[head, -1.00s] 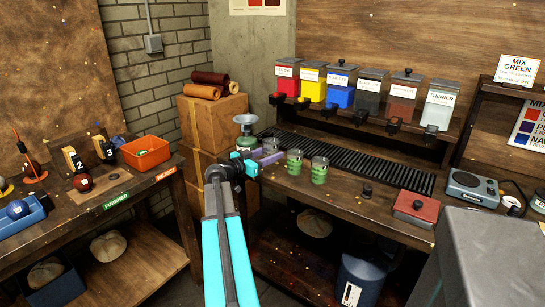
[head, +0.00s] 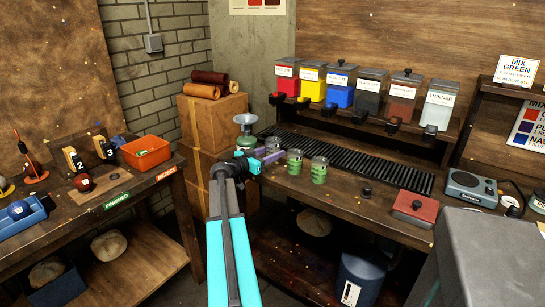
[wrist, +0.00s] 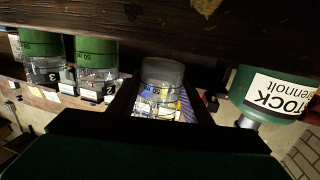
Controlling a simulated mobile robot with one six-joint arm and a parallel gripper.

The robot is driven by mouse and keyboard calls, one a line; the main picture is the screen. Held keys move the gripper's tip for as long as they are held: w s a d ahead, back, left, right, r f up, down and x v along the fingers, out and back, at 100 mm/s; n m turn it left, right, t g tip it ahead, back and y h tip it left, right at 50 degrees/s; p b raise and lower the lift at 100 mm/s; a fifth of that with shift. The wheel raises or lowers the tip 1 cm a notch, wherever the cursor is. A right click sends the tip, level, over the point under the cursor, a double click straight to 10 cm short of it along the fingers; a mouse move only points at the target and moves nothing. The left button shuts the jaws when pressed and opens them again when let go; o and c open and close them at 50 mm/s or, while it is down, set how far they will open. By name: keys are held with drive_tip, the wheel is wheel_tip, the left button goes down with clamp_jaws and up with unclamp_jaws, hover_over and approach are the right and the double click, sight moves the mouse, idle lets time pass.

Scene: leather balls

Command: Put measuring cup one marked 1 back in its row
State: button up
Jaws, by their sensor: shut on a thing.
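My gripper (head: 270,154) is shut on a clear measuring cup (wrist: 160,92), which stands between the two dark fingers in the wrist view. In the head view the cup (head: 272,144) shows just above the purple finger, at the left end of the bench. No mark 1 can be read on it. Two cups with green contents, a nearer one (head: 319,170) and one beside it (head: 294,162), stand to its right. In the upside-down wrist view they show at left (wrist: 97,55) with numbered tags below. Whether the held cup touches the bench is unclear.
A green stock vessel (head: 246,124) stands just left of the held cup; it looms at right in the wrist view (wrist: 270,95). A black ribbed mat (head: 350,160) runs behind the cups. Paint dispensers (head: 340,92) line the shelf. A red box (head: 415,207) lies right.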

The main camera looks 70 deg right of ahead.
drive_tip(key=shift+f, duration=0.4)
drive_tip(key=shift+f+b, duration=0.6)
drive_tip(key=shift+f, duration=0.05)
drive_tip(key=shift+f+b, duration=0.2)
drive_tip(key=shift+b, duration=0.2)
drive_tip(key=o, duration=1.1)
drive_tip(key=shift+r+p, duration=0.15)
drive_tip(key=shift+p, duration=1.1)
drive_tip(key=shift+w+a, duration=0.1)
drive_tip(key=shift+a, duration=0.15)
drive_tip(key=b+v, duration=0.3)
drive_tip(key=v, duration=1)
drive_tip(key=shift+a+f, duration=0.15)
drive_tip(key=shift+f, duration=0.15)
